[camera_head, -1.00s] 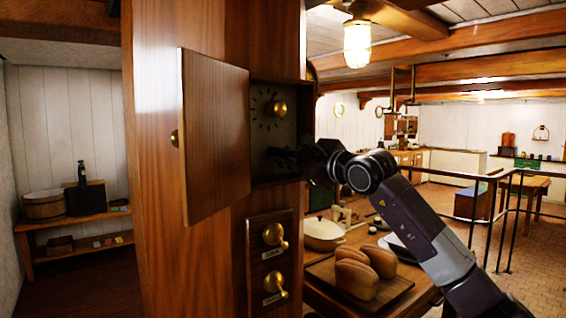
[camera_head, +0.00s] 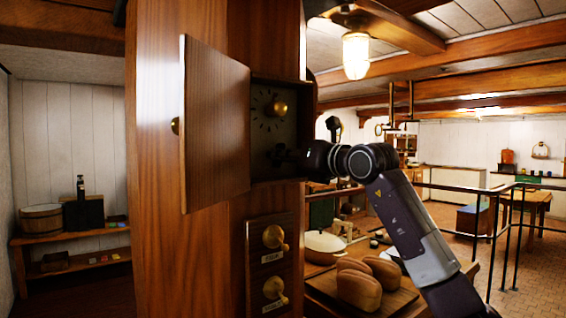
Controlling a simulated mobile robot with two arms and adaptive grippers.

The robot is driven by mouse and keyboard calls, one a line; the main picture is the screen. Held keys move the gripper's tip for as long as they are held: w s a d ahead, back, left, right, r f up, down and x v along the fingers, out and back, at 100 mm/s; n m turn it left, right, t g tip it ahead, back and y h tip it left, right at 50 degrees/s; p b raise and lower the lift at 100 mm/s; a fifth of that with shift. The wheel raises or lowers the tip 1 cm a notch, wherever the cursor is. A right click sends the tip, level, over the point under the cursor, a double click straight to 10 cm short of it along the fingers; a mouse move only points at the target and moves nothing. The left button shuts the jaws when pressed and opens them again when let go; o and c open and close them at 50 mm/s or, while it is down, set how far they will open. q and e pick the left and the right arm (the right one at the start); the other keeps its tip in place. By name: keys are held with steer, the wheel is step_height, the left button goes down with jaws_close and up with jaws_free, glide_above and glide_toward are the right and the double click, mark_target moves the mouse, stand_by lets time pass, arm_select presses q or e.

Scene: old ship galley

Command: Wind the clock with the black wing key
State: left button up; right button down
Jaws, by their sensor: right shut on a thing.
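The clock (camera_head: 262,124) is a dark dial with pale marks and a brass knob, set in a recess of the wooden column. Its wooden door (camera_head: 216,125) stands open to the left. My right gripper (camera_head: 283,157) reaches in from the right, at the lower part of the recess below the knob. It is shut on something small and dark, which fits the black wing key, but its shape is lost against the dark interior. I cannot tell whether it touches the clock. My left gripper is not in view.
Below the recess, a panel (camera_head: 258,232) carries two brass levers. To the right, a table holds a board with bread loaves (camera_head: 358,287) and a white pot (camera_head: 322,246), under my right arm. A shelf (camera_head: 70,240) stands far left; a railing (camera_head: 480,240) is at right.

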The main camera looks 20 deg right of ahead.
steer(key=m+b, duration=0.1)
steer(key=m, duration=0.2)
steer(key=shift+f+m, duration=0.1)
steer(key=shift+m, duration=0.3)
steer(key=m+b, duration=0.1)
steer(key=m, duration=0.2)
steer(key=shift+m, duration=1.1)
steer(key=m+b, duration=0.1)
steer(key=m, duration=0.2)
steer(key=shift+m, duration=0.4)
steer(key=shift+m+b, duration=0.3)
steer(key=shift+m, duration=1.2)
steer(key=c, duration=2.1)
jaws_free()
steer(key=shift+d, duration=0.1)
steer(key=shift+s, duration=0.1)
